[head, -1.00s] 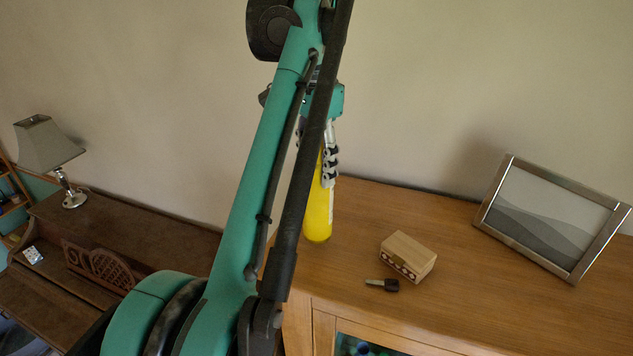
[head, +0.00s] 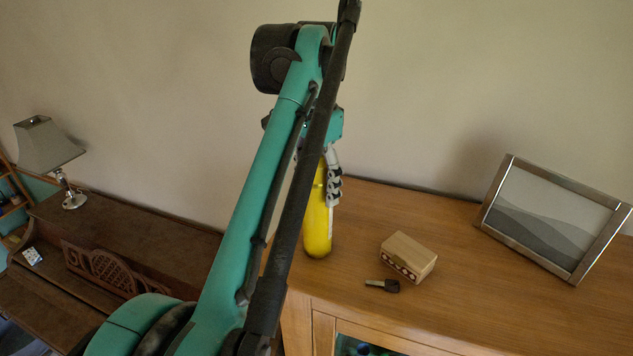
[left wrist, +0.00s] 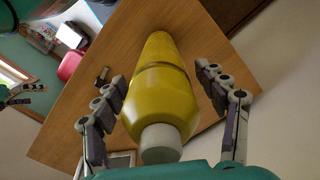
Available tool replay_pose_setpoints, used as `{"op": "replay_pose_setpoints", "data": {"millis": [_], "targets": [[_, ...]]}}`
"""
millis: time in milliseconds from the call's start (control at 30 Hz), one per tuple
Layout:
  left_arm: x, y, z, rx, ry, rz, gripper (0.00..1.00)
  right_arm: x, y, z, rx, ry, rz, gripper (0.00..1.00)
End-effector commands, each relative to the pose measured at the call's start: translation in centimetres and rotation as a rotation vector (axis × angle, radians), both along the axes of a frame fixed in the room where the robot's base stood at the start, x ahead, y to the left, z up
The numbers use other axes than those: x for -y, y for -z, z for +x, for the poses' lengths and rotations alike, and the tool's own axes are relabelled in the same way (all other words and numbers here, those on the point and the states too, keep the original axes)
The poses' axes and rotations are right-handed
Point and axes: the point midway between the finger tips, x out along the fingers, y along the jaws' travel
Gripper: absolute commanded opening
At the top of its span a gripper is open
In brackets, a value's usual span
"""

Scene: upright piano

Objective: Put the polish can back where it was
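The yellow polish can (head: 318,225) with a pale cap (left wrist: 161,143) stands upright on the wooden cabinet top (head: 470,270), near its left end. My left gripper (head: 330,190) is above and around the can, pointing down. In the left wrist view its two fingers (left wrist: 163,80) are spread on either side of the can, with a visible gap at least on the right side. My arm hides part of the can in the head view. At the left edge of the left wrist view, part of what looks like my right gripper (left wrist: 18,95) shows, small and cut off.
A small wooden box (head: 408,257) and a dark key-like item (head: 382,286) lie right of the can. A silver picture frame (head: 552,217) stands farther right. The wall is close behind. The piano (head: 125,240) with a lamp (head: 48,150) is at left.

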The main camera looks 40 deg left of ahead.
Motion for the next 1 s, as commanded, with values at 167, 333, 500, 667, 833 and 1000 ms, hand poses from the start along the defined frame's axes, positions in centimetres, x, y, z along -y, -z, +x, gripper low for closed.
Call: {"op": "replay_pose_setpoints", "data": {"millis": [167, 333, 500, 667, 833, 1000], "targets": [[0.0, -0.7, 0.0, 0.0, 0.0, 0.0, 0.72, 0.0, -0.2, 0.0, 0.0, 0.0, 0.0, 1.0], [0.0, -3.5, 0.0, 0.0, 0.0, 0.0, 0.72, 0.0, -0.5, 0.0, 0.0, 0.0, 0.0, 1.0], [0.0, -7.4, 0.1, 0.0, 0.0, 0.0, 0.72, 0.0, -1.1, 0.0, 0.0, 0.0, 0.0, 1.0], [0.0, -10.3, 0.0, 0.0, 0.0, 0.0, 0.72, 0.0, -2.0, 0.0, 0.0, 0.0, 0.0, 1.0], [0.0, -12.0, 0.0, 0.0, 0.0, 0.0, 0.72, 0.0, -2.7, 0.0, 0.0, 0.0, 0.0, 1.0], [0.0, -12.4, 0.0, 0.0, 0.0, 0.0, 0.72, 0.0, -2.8, 0.0, 0.0, 0.0, 0.0, 1.0]]}}
